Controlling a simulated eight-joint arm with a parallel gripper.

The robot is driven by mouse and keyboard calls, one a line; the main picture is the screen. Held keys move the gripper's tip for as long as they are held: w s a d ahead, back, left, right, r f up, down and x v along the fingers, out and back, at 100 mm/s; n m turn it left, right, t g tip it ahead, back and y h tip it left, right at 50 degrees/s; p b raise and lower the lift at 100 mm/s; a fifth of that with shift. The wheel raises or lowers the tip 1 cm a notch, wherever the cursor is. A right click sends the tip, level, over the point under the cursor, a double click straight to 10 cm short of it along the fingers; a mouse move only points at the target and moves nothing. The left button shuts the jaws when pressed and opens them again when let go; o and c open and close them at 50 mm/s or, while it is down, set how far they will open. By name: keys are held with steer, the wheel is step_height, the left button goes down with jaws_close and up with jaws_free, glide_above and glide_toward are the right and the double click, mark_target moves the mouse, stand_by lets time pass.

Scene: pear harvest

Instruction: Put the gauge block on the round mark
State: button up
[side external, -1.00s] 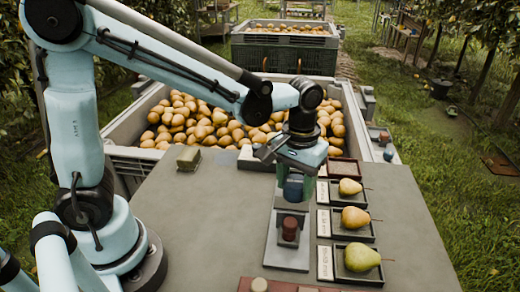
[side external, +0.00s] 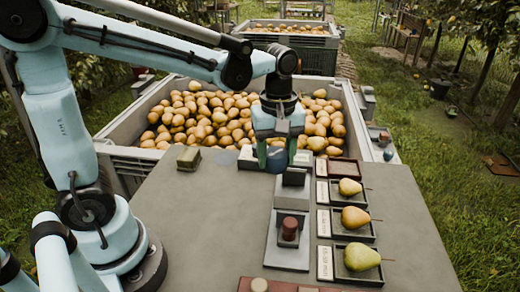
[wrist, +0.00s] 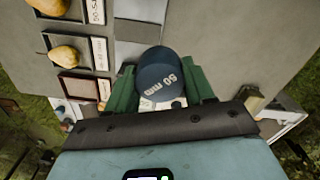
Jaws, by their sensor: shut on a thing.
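The gauge block (wrist: 168,72) is a dark blue cylinder with "90 mm" on its top. My gripper (wrist: 160,88) is shut on it, one green finger on each side. In the side external view my gripper (side external: 277,158) is behind the grey measuring stand (side external: 289,226), near the table's back edge. There the block (side external: 276,161) shows only partly between the fingers; its height above the table is hard to tell. A faint blue-grey round patch, perhaps the round mark (side external: 228,148), shows at the table's back edge, left of my gripper.
Trays with pears (side external: 358,257) and white cards line the table's right side, with an empty brown tray (side external: 343,169) behind them. A small olive block (side external: 188,159) stands at the back left. A large bin of pears (side external: 207,120) is behind the table. The table's left middle is clear.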

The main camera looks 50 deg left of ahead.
steer(key=a+n, duration=0.8)
steer(key=a, duration=0.4)
glide_above(226, 159)
step_height(226, 159, down, 8)
steer(key=shift+d+r, duration=0.15)
steer(key=shift+r, duration=0.1)
steer(key=shift+a+f, duration=0.25)
steer(key=shift+f, duration=1.9)
steer(key=shift+f, duration=0.1)
steer(key=o, duration=1.2)
steer(key=shift+c, duration=0.2)
